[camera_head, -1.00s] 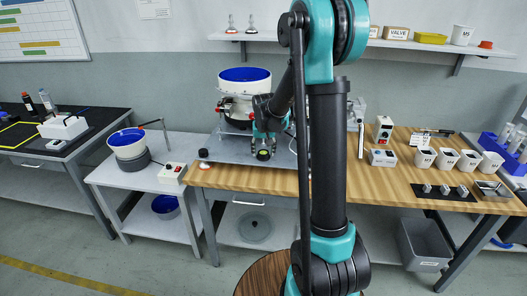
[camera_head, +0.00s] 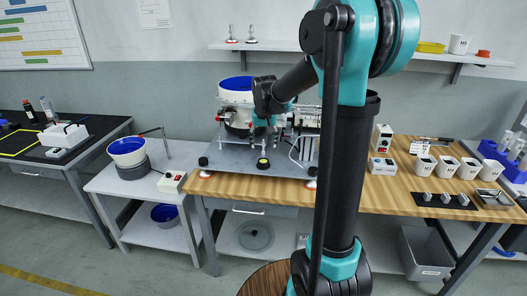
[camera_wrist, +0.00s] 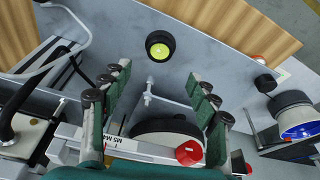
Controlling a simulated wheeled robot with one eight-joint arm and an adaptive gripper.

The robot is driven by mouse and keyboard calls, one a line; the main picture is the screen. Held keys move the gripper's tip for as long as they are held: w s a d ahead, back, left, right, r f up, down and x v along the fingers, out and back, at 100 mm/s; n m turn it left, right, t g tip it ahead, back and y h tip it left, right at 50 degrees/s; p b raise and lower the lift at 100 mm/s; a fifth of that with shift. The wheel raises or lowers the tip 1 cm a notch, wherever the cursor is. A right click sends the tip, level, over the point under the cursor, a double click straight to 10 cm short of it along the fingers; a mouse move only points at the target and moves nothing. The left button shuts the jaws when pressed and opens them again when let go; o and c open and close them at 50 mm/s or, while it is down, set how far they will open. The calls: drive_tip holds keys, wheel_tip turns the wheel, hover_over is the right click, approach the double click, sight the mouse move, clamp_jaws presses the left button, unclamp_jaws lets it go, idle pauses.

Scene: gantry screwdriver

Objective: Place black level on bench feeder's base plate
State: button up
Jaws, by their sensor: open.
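The black level (camera_head: 263,163) is a small round puck with a yellow-green vial. It rests flat on the bench feeder's grey base plate (camera_head: 228,158), near the plate's front edge. The bench feeder's blue-lined bowl (camera_head: 236,84) stands behind it. My gripper (camera_head: 263,133) is above and behind the level, apart from it. In the wrist view my gripper (camera_wrist: 158,96) has its fingers spread wide with nothing between them. There the level (camera_wrist: 160,46) sits beyond the fingertips on the bare base plate (camera_wrist: 210,45).
The wooden bench (camera_head: 270,190) extends in front and to the right. Linear feeder parts (camera_head: 306,118) stand close right of my gripper. A red knob (camera_wrist: 189,152) shows below the fingers. A second bowl feeder (camera_head: 128,150) and a switch box (camera_head: 172,181) are left. White cups (camera_head: 446,166) stand right.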

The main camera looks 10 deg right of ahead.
drive_tip(key=s+d+f, duration=0.1)
drive_tip(key=s+f, duration=0.2)
drive_tip(key=s, duration=0.6)
drive_tip(key=s+d+f+n, duration=0.1)
drive_tip(key=s+f, duration=0.3)
drive_tip(key=s, duration=0.5)
drive_tip(key=s+d+f+t, duration=0.1)
drive_tip(key=s+f, duration=0.3)
drive_tip(key=s, duration=0.5)
drive_tip(key=shift+s+d, duration=0.4)
drive_tip(key=shift+d, duration=0.25)
